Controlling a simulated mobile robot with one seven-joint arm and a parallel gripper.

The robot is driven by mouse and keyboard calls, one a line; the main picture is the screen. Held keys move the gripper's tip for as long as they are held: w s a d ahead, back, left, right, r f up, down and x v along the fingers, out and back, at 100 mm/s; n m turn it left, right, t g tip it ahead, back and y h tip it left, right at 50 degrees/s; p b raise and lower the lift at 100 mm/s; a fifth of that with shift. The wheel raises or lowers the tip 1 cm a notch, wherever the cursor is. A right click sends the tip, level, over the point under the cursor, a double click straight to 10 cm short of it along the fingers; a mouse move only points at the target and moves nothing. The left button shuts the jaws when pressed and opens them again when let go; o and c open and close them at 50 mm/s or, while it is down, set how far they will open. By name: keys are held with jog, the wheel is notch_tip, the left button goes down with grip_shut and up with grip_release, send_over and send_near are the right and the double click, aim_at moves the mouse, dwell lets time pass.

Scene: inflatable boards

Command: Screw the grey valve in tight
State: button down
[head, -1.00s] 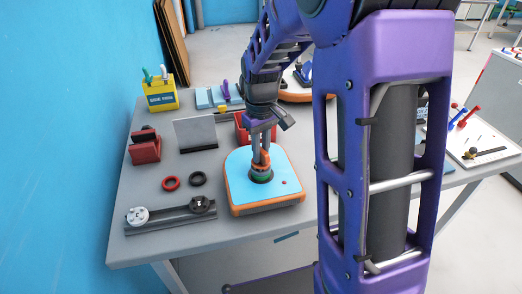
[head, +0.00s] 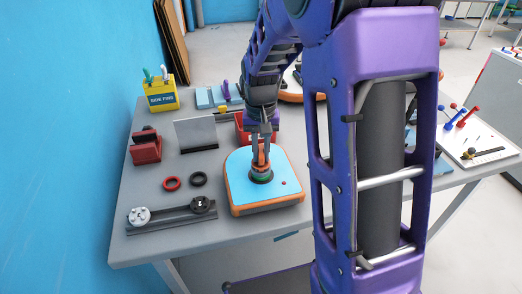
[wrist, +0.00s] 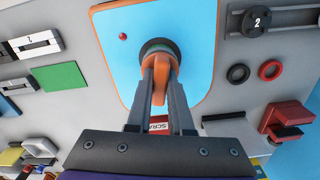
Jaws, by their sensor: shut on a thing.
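The small inflatable board (head: 240,190), light blue with an orange edge, lies flat on the grey table. A dark round fitting (head: 261,177) with a green band sits on it; it also shows in the wrist view (wrist: 154,46). My gripper (head: 261,157) points down over the fitting and is shut on an upright orange grip (wrist: 160,78) that stands at the fitting. The fingers hide part of the grip and fitting. I cannot tell whether the fitting is the grey valve or how deep it sits. A light grey disc (head: 138,216) and dark disc (head: 202,204) are on a rail.
A red ring (head: 172,183) and a black ring (head: 198,179) lie left of the board. Behind them stand a grey upright plate (head: 196,133), a red block (head: 146,150) and a yellow tool box (head: 160,97). A red bin (head: 242,128) is close behind my gripper.

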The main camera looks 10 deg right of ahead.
jog(key=shift+m+p, duration=0.4)
jog(key=shift+m, duration=1.4)
jog(key=shift+r+m, duration=0.1)
jog(key=shift+m, duration=1.6)
jog(key=m, duration=0.3)
jog(key=shift+m, duration=0.3)
